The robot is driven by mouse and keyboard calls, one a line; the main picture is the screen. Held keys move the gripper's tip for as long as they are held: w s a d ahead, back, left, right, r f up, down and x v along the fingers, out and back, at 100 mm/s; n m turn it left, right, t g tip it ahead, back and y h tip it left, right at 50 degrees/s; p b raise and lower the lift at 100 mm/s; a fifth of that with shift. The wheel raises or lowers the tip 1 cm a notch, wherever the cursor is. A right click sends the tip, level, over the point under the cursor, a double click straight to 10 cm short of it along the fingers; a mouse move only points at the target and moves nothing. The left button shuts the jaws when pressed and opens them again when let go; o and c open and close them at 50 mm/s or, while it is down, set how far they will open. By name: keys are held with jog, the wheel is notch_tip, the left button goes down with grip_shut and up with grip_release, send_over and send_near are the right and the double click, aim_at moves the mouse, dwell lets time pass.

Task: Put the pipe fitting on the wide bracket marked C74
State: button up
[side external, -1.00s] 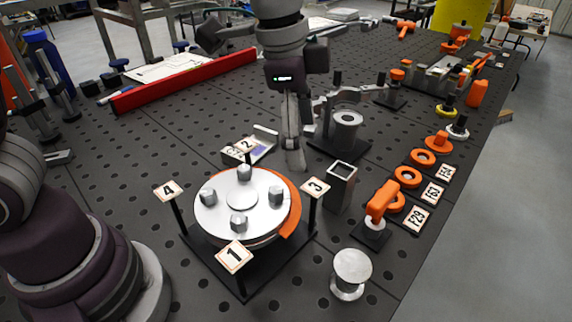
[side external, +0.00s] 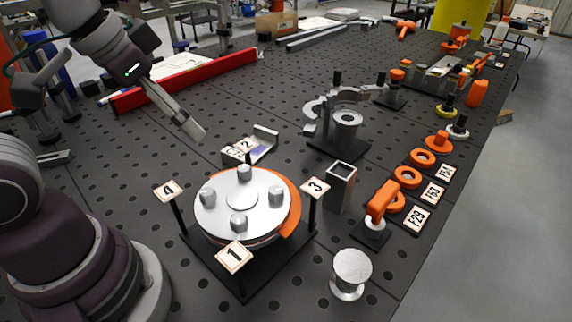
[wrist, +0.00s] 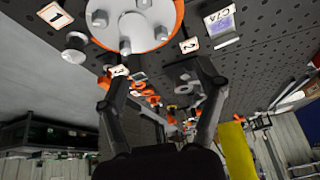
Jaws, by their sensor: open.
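The wide bracket (side external: 266,136) is a grey metal channel lying on the dark perforated table behind the round turntable; post sign 2 partly hides its label. In the wrist view, the bracket's plate (wrist: 220,19) shows C74. I cannot tell for sure which part is the pipe fitting. An orange elbow-shaped part (side external: 381,203) stands on a small dark base right of the turntable, and a silver flanged spool (side external: 351,268) stands at the front right. My gripper (side external: 190,133) is open and empty above the table, left of the bracket; its spread fingers show in the wrist view (wrist: 160,70).
The turntable (side external: 242,198) with several hex studs has numbered corner posts. A square tube (side external: 341,187) and a clamp fixture (side external: 346,130) stand to its right. Orange rings (side external: 407,178) with label cards line the right edge. A red rail (side external: 190,80) lies at the back left.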

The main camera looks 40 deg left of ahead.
jog(key=w+d+m+g, duration=0.2)
jog(key=w+d+m, duration=0.3)
jog(key=m, duration=0.1)
jog(key=m+g, duration=0.3)
jog(key=m, duration=0.9)
send_over(351, 263)
jog(key=f, duration=1)
jog(key=shift+s+f, duration=0.2)
notch_tip(351, 263, down, 10)
jog(key=shift+w+f, duration=0.15)
jog(key=shift+f, duration=0.1)
jog(key=c, duration=1.1)
